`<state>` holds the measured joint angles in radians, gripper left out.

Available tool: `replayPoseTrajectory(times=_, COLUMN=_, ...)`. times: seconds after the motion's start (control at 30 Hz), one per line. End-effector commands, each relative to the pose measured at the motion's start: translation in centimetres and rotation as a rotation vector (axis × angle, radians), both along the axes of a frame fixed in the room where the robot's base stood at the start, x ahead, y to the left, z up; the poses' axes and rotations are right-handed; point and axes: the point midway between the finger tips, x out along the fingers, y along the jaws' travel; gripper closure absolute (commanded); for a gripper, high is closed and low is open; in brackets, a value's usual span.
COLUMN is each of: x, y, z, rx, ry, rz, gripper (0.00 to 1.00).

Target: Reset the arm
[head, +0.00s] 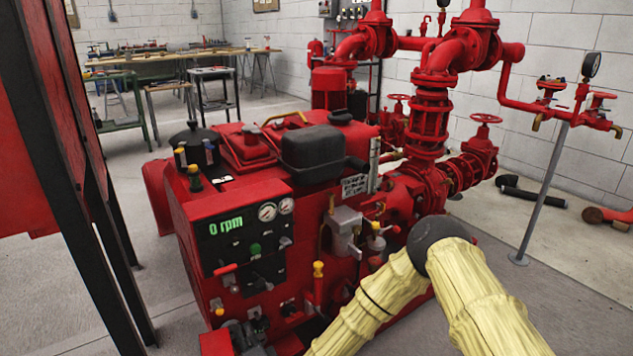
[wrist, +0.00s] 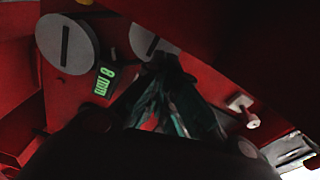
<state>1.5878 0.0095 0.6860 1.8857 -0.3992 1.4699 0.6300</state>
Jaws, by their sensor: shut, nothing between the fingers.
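My arm (head: 392,285) wears a pale yellow sleeve with a dark joint (head: 435,235). In the head view it stands at the lower right, bent, in front of the red pump engine (head: 290,190). The forearm slopes down and left out of the bottom edge, and I cannot make out my gripper there. In the wrist view my gripper (wrist: 165,72) has dark greenish fingers, close together and empty. They point at a dim red surface with grey slotted discs (wrist: 67,44) and a small green readout (wrist: 103,81). I cannot tell whether they touch it.
The control panel (head: 240,238) with a green "0 rpm" readout and gauges faces me. Red pipes and valves (head: 432,120) rise behind the joint. A pressure gauge stand (head: 545,190) is at right. A dark red frame (head: 75,150) stands close at left. Workbenches (head: 180,60) line the back.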

Motion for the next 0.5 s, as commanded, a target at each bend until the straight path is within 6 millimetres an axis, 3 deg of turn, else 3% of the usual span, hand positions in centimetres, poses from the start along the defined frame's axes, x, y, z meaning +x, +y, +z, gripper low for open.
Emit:
replayPoseTrajectory(times=0.2, x=-0.2, y=-1.8, z=-1.9, rx=-0.266, ry=-0.079, rz=0.137, gripper=1.0)
replayPoseTrajectory(times=0.37, x=-4.3, y=-5.5, z=-6.7, rx=-0.423, ry=0.032, rz=0.202, gripper=1.0)
replayPoseTrajectory(times=0.5, x=-8.4, y=-10.0, z=-10.8, rx=-0.575, ry=0.138, rz=0.269, gripper=1.0)
